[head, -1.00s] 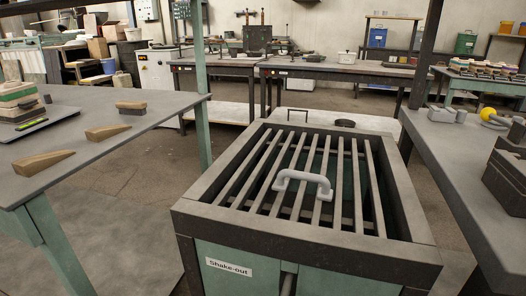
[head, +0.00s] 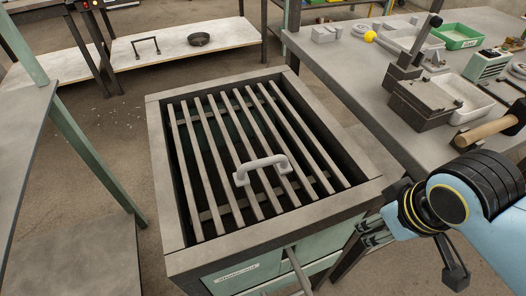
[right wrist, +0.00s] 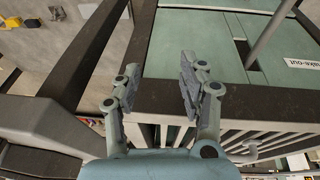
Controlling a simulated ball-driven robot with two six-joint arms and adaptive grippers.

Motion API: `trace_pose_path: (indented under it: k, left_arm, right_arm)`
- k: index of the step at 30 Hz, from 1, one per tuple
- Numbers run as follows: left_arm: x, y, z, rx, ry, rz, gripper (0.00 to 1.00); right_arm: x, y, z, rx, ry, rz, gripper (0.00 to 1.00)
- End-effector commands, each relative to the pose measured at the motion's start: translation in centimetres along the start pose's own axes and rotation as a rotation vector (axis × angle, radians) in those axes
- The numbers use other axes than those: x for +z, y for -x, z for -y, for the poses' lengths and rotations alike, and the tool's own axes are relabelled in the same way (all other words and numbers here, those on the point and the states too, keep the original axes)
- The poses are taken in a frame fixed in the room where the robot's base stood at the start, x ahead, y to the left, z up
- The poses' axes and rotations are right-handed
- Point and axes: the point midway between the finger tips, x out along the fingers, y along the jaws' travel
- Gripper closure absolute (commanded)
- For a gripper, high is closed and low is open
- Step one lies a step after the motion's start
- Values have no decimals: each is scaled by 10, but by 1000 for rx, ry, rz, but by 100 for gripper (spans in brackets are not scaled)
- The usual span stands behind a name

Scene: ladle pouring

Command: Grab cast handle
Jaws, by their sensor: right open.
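The cast handle (head: 262,168) is a light grey bracket-shaped piece. It lies across the bars of the shake-out grate (head: 215,175), near the middle right of the grate. My right gripper (head: 374,232) is at the right front corner of the shake-out box, apart from the handle and to its right. In the right wrist view, its two fingers (right wrist: 160,82) stand spread with nothing between them. My left gripper is not in view.
The box's dark rim (head: 270,235) surrounds the grate. The right bench (head: 370,110) stands close beside it, with a dark block-like fixture (head: 425,100), a mallet (head: 490,130) and a green tray (head: 460,37). Above the grate is free room.

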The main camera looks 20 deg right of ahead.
Motion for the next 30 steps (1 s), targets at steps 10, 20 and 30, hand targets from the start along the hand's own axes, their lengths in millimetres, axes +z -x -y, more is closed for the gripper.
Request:
trace_pose_path:
  k: [10, 20, 30]
  left_arm:
    - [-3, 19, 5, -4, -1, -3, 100]
    - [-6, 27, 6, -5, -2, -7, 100]
    - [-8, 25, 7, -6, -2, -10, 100]
  right_arm:
    - [-75, 58, 27, -155, 469, -53, 58]
    - [-161, 86, 63, -342, 1156, -229, 58]
    - [-187, 83, 86, -399, 1425, -331, 58]
